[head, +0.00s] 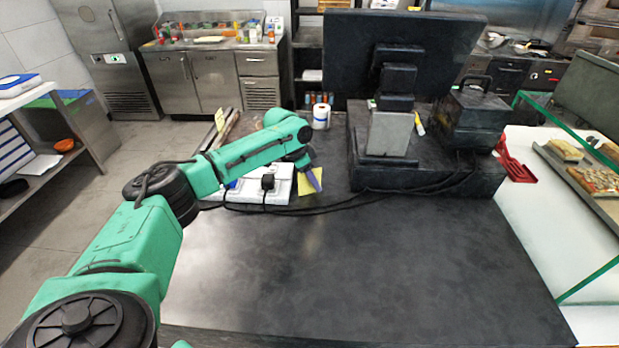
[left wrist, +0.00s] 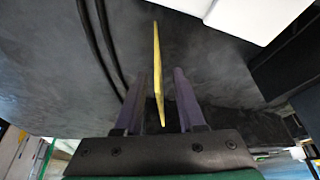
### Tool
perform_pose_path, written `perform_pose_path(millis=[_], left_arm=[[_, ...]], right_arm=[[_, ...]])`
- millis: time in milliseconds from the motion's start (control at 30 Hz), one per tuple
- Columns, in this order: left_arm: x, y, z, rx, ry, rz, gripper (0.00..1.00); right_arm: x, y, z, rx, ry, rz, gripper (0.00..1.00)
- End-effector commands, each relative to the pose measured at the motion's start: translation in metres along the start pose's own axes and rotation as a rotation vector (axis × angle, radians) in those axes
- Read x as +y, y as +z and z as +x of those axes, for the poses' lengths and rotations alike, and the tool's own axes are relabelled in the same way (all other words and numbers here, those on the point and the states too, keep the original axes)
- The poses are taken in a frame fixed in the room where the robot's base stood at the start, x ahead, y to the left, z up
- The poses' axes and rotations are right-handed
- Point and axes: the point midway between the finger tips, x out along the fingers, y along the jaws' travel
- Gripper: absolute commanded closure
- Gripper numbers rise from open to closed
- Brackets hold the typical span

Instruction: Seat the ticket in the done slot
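The yellow ticket (head: 305,184) is by the white block with a black plug (head: 240,190) on the dark counter. In the left wrist view the ticket (left wrist: 157,65) shows almost edge-on, upright and slightly tilted. My left gripper (head: 314,179) is at the ticket; in the left wrist view its two fingers (left wrist: 160,100) are apart, with the ticket's near end between them and a gap on each side. I cannot make out which part is the done slot. My right gripper is not in view.
Black cables (head: 340,207) run across the counter (head: 370,270). A monitor (head: 400,50) on a dark base stands behind to the right. A white roll (head: 321,116) and another yellow slip (head: 220,119) are at the back. The counter's front is clear.

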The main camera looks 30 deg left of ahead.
Motion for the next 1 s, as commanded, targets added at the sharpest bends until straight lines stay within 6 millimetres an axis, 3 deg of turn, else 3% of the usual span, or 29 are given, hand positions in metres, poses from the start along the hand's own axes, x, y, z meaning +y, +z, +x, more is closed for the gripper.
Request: perform_pose_path(millis=[167,267,767,1000], left_arm=[[-0.001,0.0,0.001,0.0,-0.001,0.0,0.61],[-0.001,0.0,0.001,0.0,-0.001,0.0,0.99],[-0.001,-0.003,-0.005,0.002,-0.002,0.001,1.0],[-0.001,-0.021,-0.046,0.006,-0.004,0.002,1.0]], right_arm=[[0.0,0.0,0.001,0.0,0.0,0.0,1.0],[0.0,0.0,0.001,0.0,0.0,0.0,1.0],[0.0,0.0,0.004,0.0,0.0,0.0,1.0],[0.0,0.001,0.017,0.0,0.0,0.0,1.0]])
